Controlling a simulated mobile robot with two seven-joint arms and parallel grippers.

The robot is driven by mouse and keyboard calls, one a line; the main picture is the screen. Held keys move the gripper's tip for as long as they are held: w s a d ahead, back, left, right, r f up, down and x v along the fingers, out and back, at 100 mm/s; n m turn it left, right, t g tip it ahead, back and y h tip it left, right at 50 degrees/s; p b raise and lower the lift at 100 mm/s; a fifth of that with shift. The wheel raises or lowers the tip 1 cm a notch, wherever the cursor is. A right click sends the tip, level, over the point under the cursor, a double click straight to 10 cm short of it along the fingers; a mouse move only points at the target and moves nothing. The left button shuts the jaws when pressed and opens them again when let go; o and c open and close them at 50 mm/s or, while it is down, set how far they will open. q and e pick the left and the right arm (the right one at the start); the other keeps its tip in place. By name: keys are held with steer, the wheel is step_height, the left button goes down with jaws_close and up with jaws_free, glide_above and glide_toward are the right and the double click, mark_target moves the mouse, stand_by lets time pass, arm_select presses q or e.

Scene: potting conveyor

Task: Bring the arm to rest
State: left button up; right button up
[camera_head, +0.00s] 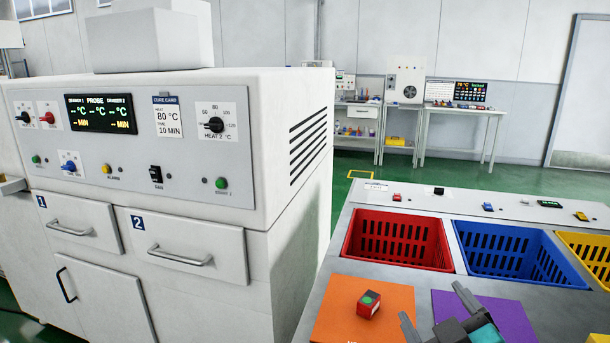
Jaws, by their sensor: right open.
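My right gripper (434,304) shows at the bottom edge, over the worktop between the orange mat and the purple mat. Its two dark grey fingers are spread apart with nothing seen between them. The purple mat (515,315) is partly hidden by the gripper. My left gripper is not in view.
Red (398,262), blue (525,279) and yellow (600,268) baskets sit behind the mats in the grey worktop (328,277). A white cabinet with a control panel (130,141) and closed drawers fills the left. Small coloured items lie on the ledge behind the baskets.

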steer(key=s+d+f+m+g, duration=0.2)
steer(key=s+f+m+g, duration=0.3)
steer(key=s+f+g, duration=1.15)
steer(key=w+a+f+t+y+b, duration=0.1)
steer(key=f+t+b, duration=0.1)
steer(key=f+t, duration=0.3)
steer(key=w+a+f+n+t+b, duration=0.1)
steer(key=f+t, duration=0.4)
steer(key=f, duration=0.5)
steer(key=shift+w+a+t+y+b, duration=0.35)
steer(key=shift+w+a+y+b, duration=0.1)
steer(key=shift+w+a, duration=0.15)
steer(key=shift+f, duration=0.1)
